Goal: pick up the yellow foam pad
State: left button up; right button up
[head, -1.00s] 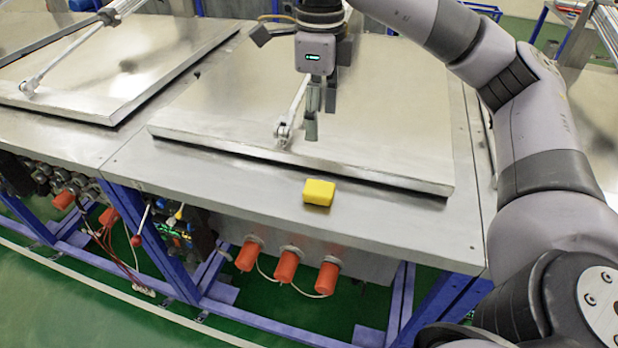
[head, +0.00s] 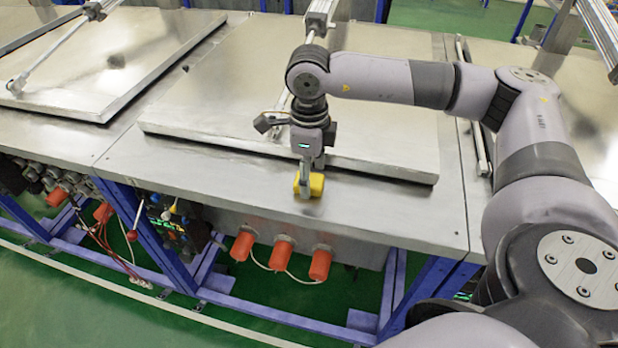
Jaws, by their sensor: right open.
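The yellow foam pad (head: 316,184) lies on the front strip of the metal bench top, just in front of the raised metal lid. My right gripper (head: 305,190) points down right at the pad, with a finger in front of the pad's near face and covering part of it. The right gripper is open; the far finger is hidden, so I cannot tell whether the pad is fully between the fingers. My left gripper is not in the head view.
The raised metal lid (head: 215,90) with its cylinder rod lies behind the pad. A second lid (head: 100,70) is to the left. Orange caps (head: 282,252) stick out below the bench's front edge. The bench strip (head: 400,215) right of the pad is clear.

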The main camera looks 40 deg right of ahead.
jog(key=shift+f, duration=0.75)
jog(key=shift+c, duration=0.3)
jog(key=c, duration=1)
